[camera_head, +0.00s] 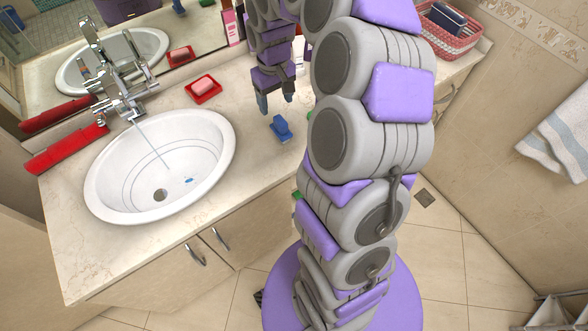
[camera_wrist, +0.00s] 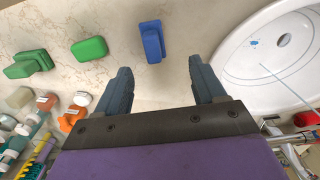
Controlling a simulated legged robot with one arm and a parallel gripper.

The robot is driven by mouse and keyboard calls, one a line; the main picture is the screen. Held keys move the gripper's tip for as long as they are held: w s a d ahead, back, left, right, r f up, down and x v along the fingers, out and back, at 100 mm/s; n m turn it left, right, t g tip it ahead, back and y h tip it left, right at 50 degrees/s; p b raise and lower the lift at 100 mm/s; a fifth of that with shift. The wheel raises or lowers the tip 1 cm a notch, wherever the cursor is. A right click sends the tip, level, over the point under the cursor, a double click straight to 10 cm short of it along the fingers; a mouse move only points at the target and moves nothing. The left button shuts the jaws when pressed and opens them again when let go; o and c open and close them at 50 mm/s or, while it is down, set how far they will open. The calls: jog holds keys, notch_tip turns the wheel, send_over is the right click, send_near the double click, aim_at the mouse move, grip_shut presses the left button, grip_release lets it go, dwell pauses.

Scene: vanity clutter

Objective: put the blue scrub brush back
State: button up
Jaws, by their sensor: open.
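The blue scrub brush (camera_head: 281,127) lies on the marble counter to the right of the sink. It also shows in the wrist view (camera_wrist: 152,42), just beyond my fingertips and roughly in line with the gap between them. My gripper (camera_head: 277,98) is open and empty, pointing down near the brush, on its mirror side in the head view. In the wrist view the two fingers of my gripper (camera_wrist: 160,68) are spread wide, apart from the brush.
The white sink (camera_head: 160,166) with running water is left of the brush. A red soap dish (camera_head: 204,95) sits behind it. A green block (camera_wrist: 89,49) and a green brush (camera_wrist: 28,64) lie near the blue brush. Several small bottles crowd one side. A pink basket (camera_head: 452,38) stands far right.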

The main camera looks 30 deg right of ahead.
jog(key=s+a+r, duration=0.5)
jog(key=s+a, duration=0.1)
jog(key=s, duration=0.1)
jog(key=s+a, duration=0.3)
jog(key=s, duration=0.9)
jog(key=s+a+r+g, duration=0.1)
jog(key=s+a, duration=0.3)
jog(key=s, duration=0.8)
jog(key=shift+s+r+m+g, duration=0.25)
jog(key=shift+s+m+g, duration=0.05)
